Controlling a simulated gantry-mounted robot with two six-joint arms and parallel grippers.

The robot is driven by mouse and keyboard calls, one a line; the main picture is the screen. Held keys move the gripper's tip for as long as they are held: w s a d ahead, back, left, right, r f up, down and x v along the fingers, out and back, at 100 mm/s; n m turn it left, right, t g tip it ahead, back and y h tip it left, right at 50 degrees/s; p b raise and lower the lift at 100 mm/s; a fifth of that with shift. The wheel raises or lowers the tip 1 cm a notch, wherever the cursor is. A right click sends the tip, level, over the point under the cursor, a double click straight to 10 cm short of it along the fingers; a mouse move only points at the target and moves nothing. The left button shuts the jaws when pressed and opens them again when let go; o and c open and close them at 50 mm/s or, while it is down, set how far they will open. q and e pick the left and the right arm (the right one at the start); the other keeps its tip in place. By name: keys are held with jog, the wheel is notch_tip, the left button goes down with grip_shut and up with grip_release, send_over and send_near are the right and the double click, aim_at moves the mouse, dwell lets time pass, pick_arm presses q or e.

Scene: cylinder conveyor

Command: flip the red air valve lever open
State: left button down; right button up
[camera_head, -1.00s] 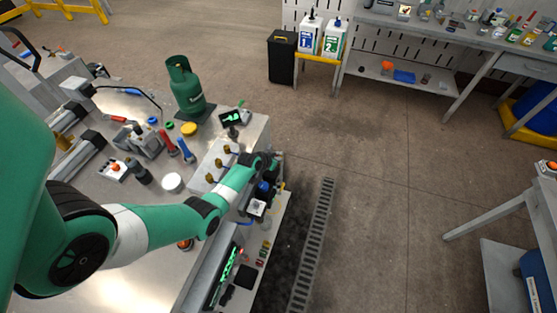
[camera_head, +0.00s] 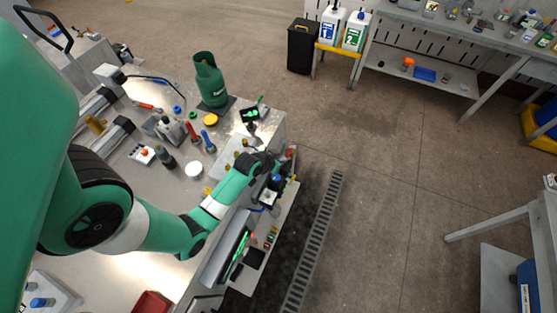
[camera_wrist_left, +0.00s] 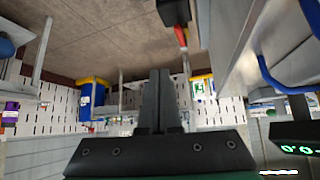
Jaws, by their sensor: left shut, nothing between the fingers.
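My left gripper (camera_wrist_left: 160,72) shows in the left wrist view with its dark fingers together and nothing between them. A red lever-like piece (camera_wrist_left: 181,37) with a pale tip hangs from a dark block (camera_wrist_left: 175,12), above and right of the fingertips in that picture and apart from them. In the head view, a small red part (camera_head: 290,153) shows at the bench's right edge, just beyond my left wrist; it looks like the same lever. My wrist hides the fingertips there. My right gripper is in neither view.
A larger screen (camera_head: 238,255) stands below my left forearm. A blue hose (camera_wrist_left: 285,85) runs right of the fingers. Open floor lies right of the bench.

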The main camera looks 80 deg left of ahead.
pick_arm(q)
jog(key=d, duration=0.1)
jog(key=s+d+r, duration=0.1)
jog(key=s+d+p, duration=0.1)
jog(key=shift+r, duration=0.35)
